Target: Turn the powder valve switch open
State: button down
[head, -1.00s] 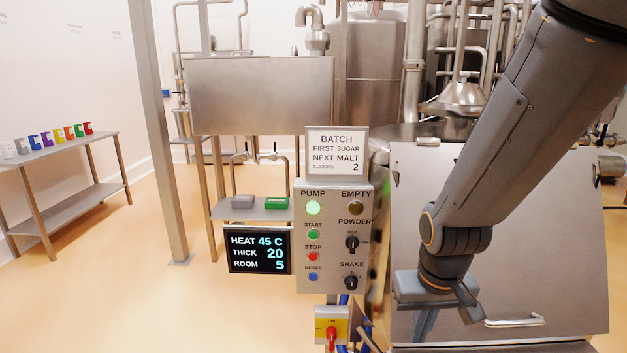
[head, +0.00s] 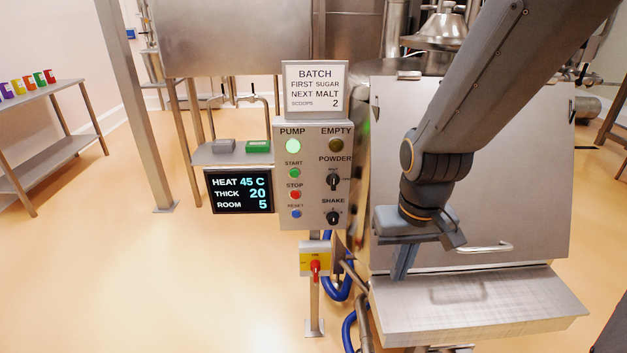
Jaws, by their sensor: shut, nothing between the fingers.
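The grey control panel (head: 288,215) carries a black knob (head: 333,181) under the word POWDER, at its right side. The knob's pointer looks roughly upright; its small position marks are too small to read. A second black knob (head: 333,217), under SHAKE, is just below it. My gripper (head: 403,262) is shut and empty, pointing down to the right of the panel and lower than the POWDER knob. It is apart from the knob, in front of the steel hopper (head: 510,170).
A yellow box with a red handle (head: 315,262) is on the post below the panel. A screen (head: 239,192) hangs left of the panel. A steel tray (head: 480,310) juts out below my gripper. Blue hoses (head: 340,285) run beside the post. Floor at left is open.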

aim_at(332, 179)
jog(key=z, duration=1.4)
jog(key=k, duration=0.55)
jog(key=u, duration=1.35)
